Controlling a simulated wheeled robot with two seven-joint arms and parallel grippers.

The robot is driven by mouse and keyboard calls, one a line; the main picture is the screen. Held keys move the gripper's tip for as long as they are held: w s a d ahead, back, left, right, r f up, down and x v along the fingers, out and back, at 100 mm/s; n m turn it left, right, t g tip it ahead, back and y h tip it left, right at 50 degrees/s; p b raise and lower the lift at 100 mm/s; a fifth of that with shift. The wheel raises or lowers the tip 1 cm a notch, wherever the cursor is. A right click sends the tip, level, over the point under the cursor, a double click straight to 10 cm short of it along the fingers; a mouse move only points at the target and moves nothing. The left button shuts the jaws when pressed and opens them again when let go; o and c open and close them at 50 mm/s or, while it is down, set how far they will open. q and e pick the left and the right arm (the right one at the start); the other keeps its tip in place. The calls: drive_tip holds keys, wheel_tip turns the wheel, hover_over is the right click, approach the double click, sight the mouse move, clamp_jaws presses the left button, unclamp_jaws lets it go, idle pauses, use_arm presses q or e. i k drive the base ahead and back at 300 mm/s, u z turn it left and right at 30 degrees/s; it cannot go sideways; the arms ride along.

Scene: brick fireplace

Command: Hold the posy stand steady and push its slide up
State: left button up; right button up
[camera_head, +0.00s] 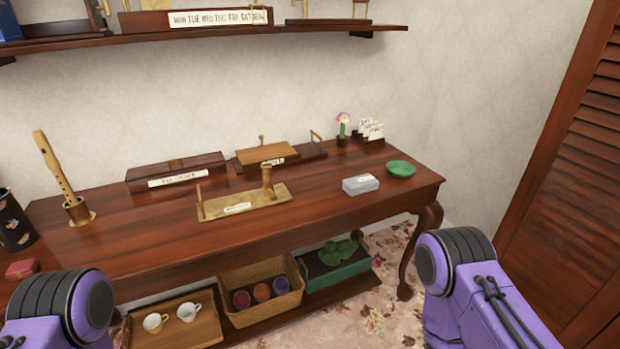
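A small stand with a pink-and-white flower (342,127) stands upright at the back right of the wooden table; it looks like the posy stand, but its slide is too small to make out. A brass plate (272,194) with a label, a short upright peg at its left and a thicker upright post lies mid-table. Purple links of my arms show at the bottom left and bottom right corners. Neither gripper is in the picture, and nothing touches the flower stand.
White cards in a holder (369,131), a green dish (400,169) and a grey box (360,185) are near the stand. A wall shelf (200,34) overhangs. The table's front strip (200,240) is clear.

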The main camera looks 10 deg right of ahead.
sight(273, 196)
drive_tip(key=z, duration=0.3)
drive_tip(key=i, duration=0.9)
drive_tip(key=u, duration=0.15)
